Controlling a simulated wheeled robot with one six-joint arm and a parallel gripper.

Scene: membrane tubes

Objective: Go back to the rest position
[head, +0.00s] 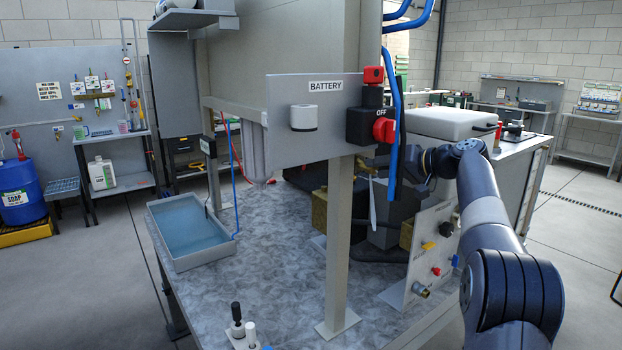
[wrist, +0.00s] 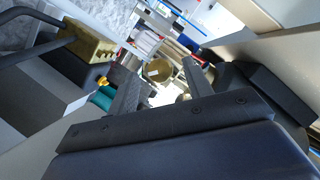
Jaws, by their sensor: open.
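My gripper (wrist: 158,66) shows in the wrist view with its two dark fingers spread apart. A round brass-coloured part (wrist: 158,72) shows beyond the gap between them, and no finger visibly touches it. Pale and reddish cylinders (wrist: 150,40) lie farther off at the top; I cannot tell whether they are the membrane tubes. In the head view my dark arm reaches in from the lower right, over the valve panel (head: 428,250). Its wrist is beside the white-topped cabinet (head: 450,122), and the fingers are not clear there.
A steel post (head: 338,240) carries the battery plate (head: 315,118) with a red switch (head: 383,130). Blue hoses (head: 395,130) hang close to my wrist. A water tray (head: 190,225) sits on the left of the bench. The bench's front left surface (head: 270,265) is largely clear.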

